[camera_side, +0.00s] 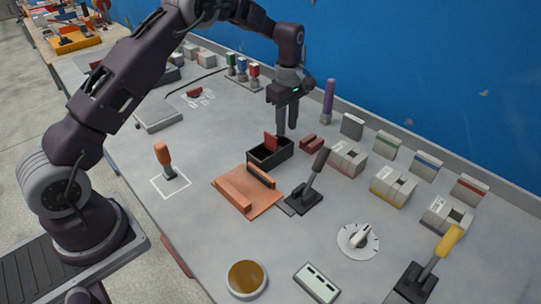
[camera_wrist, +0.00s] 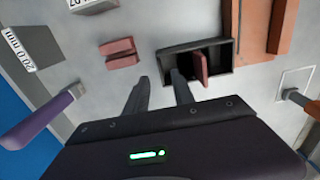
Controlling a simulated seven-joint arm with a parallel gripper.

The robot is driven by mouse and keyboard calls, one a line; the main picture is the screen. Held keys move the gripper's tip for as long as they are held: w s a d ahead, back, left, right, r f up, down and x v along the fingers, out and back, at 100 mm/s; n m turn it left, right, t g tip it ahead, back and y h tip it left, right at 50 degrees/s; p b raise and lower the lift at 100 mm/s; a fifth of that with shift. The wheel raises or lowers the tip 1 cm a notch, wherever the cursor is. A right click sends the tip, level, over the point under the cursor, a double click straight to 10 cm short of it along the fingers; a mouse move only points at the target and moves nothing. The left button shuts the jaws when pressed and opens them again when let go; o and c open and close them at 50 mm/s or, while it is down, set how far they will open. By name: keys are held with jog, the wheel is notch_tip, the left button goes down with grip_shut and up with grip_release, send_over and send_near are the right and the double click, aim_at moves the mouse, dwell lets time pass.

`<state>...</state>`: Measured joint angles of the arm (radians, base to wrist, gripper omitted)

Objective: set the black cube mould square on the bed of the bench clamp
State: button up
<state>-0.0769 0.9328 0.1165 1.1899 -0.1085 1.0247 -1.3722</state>
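The black cube mould (camera_side: 284,155) is an open black box on the bench, with a red plate (camera_side: 270,141) standing in it. In the wrist view the mould (camera_wrist: 182,48) lies just beyond the fingertips, and the red plate (camera_wrist: 202,68) shows inside it. My gripper (camera_side: 287,130) is open, pointing down by the mould's far right end. In the wrist view my gripper (camera_wrist: 161,76) has its right finger overlapping the mould's near left corner; I cannot tell whether it touches. What looks like the clamp is an orange bed (camera_side: 246,203) with a raised block, beside the mould.
A black lever (camera_side: 316,172) stands right of the orange bed. Two dark red blocks (camera_side: 312,143) lie right of the mould. Grey blocks (camera_side: 347,158) line the back. A dial (camera_side: 358,240) and a round tin (camera_side: 246,279) are in front.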

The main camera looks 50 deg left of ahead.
aim_at(286, 140)
notch_tip(286, 140, down, 6)
jog(key=shift+s+d, duration=0.1)
grip_shut()
jog(key=shift+r, duration=0.1)
dwell(1.4)
